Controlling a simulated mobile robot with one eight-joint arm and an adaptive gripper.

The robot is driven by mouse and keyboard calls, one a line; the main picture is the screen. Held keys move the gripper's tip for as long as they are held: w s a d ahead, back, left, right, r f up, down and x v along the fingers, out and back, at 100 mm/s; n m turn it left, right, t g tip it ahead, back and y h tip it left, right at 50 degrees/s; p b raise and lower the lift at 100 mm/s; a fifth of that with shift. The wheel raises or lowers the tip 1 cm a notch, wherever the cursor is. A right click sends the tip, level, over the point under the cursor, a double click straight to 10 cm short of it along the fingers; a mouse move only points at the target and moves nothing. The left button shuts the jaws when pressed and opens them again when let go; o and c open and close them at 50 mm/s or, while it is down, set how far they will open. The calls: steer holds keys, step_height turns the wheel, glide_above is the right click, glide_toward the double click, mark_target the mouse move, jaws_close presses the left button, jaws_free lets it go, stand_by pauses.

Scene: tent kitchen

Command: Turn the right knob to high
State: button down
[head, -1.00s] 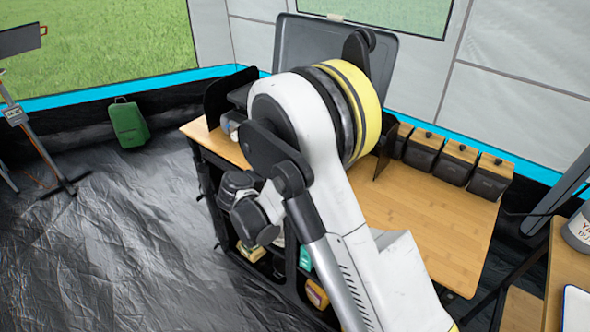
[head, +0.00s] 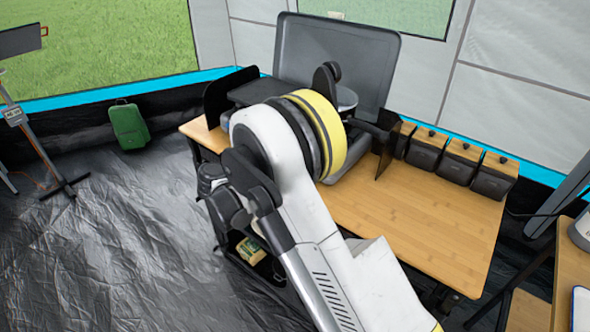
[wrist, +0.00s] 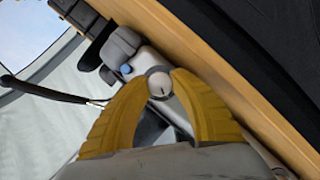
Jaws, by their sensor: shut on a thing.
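The camping stove, with its grey lid (head: 345,60) raised, stands on the wooden table; my arm hides most of its front in the head view. In the wrist view, the two yellow fingers of my gripper (wrist: 157,88) close around a small round grey knob (wrist: 159,84) with a short dark mark on its face. The fingertips touch the knob's sides. The knob is on the stove's grey front (wrist: 147,60). I cannot tell its setting from the mark. The other knob is not clear in either view. My gripper is hidden in the head view.
The wooden table (head: 430,220) has a clear top to the right of the stove. Several dark bins (head: 460,162) line its back edge. A dark windscreen panel (head: 229,95) stands at the left.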

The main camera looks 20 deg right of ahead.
steer(key=shift+n, duration=0.4)
steer(key=shift+h, duration=0.4)
steer(key=c, duration=1.1)
jaws_free()
steer(key=shift+o, duration=0.2)
steer(key=v, duration=0.8)
steer(key=shift+r, duration=0.2)
